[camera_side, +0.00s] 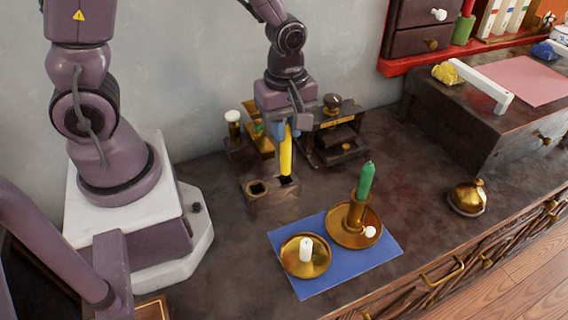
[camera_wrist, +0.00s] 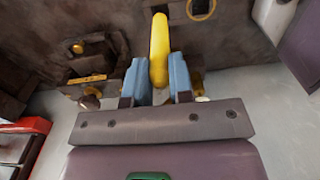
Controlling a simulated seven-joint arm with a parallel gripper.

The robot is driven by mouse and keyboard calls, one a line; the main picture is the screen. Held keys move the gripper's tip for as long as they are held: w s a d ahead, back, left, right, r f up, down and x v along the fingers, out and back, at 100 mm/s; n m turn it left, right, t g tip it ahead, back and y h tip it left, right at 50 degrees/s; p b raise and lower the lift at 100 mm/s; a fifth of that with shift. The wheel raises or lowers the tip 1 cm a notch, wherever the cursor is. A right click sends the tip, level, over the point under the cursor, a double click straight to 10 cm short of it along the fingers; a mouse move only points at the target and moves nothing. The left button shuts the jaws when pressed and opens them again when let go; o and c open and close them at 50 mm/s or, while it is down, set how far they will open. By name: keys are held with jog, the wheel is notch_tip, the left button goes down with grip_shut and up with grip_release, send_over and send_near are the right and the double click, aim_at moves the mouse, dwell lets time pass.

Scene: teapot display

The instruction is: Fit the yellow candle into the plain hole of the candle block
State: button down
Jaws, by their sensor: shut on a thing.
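My gripper (camera_side: 285,129) is shut on the yellow candle (camera_side: 286,153) and holds it roughly upright above the candle block. In the wrist view the candle (camera_wrist: 159,48) stands between the blue fingers of my gripper (camera_wrist: 158,76). The dark candle block (camera_side: 271,203) has two square holes on top. The left hole (camera_side: 257,188) has a brass rim; the right, plain hole (camera_side: 285,181) lies just below the candle's lower end. In the wrist view the candle's far end overlaps the plain hole's area. I cannot tell whether any of it is inside.
Dark stands with brass parts (camera_side: 340,138) are close behind my gripper. A brass bell (camera_side: 467,197) stands at right.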

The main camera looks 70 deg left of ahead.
send_over(285, 172)
jog(key=shift+w+a+f, duration=0.1)
jog(key=shift+a+f, duration=0.05)
jog(key=shift+f, duration=0.75)
jog(key=shift+w+a+f, duration=0.1)
jog(key=shift+a+f, duration=0.05)
jog(key=shift+f, duration=0.75)
jog(key=shift+w+a+f, duration=0.1)
jog(key=shift+a+f, duration=0.05)
jog(key=shift+f, duration=0.75)
jog(key=shift+f, duration=0.2)
jog(key=c, duration=1)
grip_release()
jog(key=shift+r, duration=0.15)
